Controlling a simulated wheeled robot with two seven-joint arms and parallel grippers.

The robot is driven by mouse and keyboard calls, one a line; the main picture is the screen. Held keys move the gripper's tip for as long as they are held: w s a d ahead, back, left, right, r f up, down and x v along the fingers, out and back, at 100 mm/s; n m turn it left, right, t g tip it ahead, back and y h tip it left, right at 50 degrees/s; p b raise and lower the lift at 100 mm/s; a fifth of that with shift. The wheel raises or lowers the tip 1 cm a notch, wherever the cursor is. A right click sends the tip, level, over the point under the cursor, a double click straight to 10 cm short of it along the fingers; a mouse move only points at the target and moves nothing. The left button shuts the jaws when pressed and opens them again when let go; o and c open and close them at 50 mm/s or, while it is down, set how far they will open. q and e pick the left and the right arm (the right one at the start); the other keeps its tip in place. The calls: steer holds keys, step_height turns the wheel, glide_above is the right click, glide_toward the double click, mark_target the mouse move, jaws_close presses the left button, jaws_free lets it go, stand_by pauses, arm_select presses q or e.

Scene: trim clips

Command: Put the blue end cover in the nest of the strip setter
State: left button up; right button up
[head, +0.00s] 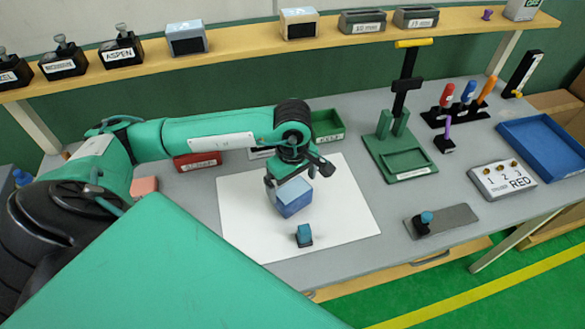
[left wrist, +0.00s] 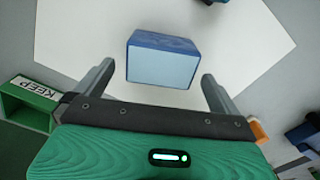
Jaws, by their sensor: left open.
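The blue end cover (head: 293,198), a blue block with a paler face, sits on the white sheet. In the left wrist view the blue end cover (left wrist: 163,62) lies between the fingertips, with a gap on each side. My left gripper (head: 289,181) is open just above it; its two fingers (left wrist: 158,72) also show in the left wrist view. The green stand with a black post and yellow handle, seemingly the strip setter (head: 378,152), stands at the right; its shallow rectangular recess (head: 405,160) looks empty. My right gripper is not in view.
A small dark piece with a teal top (head: 304,236) stands in front of the cover. A green bin (head: 328,127) stands behind.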

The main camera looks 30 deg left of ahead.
mark_target(293, 190)
arm_select(q)
steer(key=shift+d+f+p, duration=0.1)
steer(key=shift+f+p, duration=0.35)
steer(key=shift+f, duration=0.05)
step_height(293, 190, down, 3)
steer(key=shift+s+f+p, duration=0.15)
steer(key=shift+f+p, duration=0.05)
steer(key=shift+p, duration=0.6)
steer(key=shift+f, duration=0.5)
steer(key=c, duration=1.1)
steer(key=shift+o, duration=0.2)
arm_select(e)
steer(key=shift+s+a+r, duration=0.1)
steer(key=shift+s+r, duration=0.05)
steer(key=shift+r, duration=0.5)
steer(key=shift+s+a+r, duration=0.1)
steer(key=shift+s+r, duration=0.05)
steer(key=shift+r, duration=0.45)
arm_select(q)
steer(key=shift+r, duration=0.45)
step_height(293, 190, up, 19)
steer(key=b, duration=0.4)
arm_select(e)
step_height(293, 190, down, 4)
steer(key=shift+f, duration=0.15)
